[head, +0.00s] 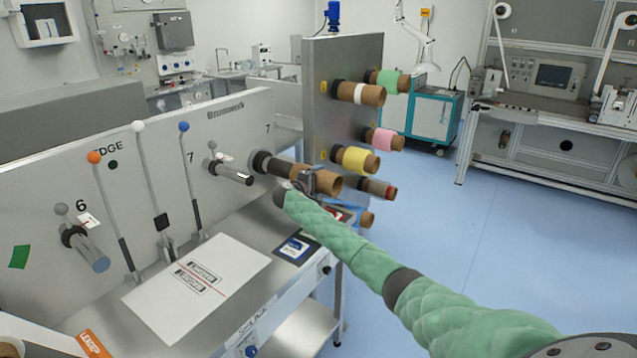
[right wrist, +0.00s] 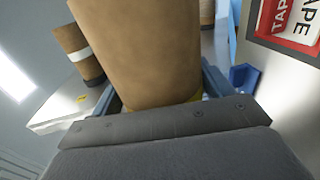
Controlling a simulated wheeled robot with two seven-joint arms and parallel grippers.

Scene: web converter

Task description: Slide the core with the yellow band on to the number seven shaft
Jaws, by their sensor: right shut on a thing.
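My right gripper (head: 306,180) is shut on a brown cardboard core (head: 328,184). The right wrist view shows this core (right wrist: 145,45) close up, with a sliver of yellow band (right wrist: 193,97) by the jaws. In the head view the core lines up with a dark shaft (head: 280,167) on the grey panel; I cannot tell whether it is around the shaft or just in front of its end. A 7 is printed above that shaft. Another 7 is left of a bare metal shaft (head: 232,173). My left gripper is out of view.
Banded cores sit on a steel rack (head: 318,60) behind: white (head: 358,93), green (head: 388,80), pink (head: 382,139) and a wide yellow one (head: 355,160) close behind the held core. Levers (head: 190,170) stand left of the bare shaft. A white sheet (head: 195,285) lies on the bench.

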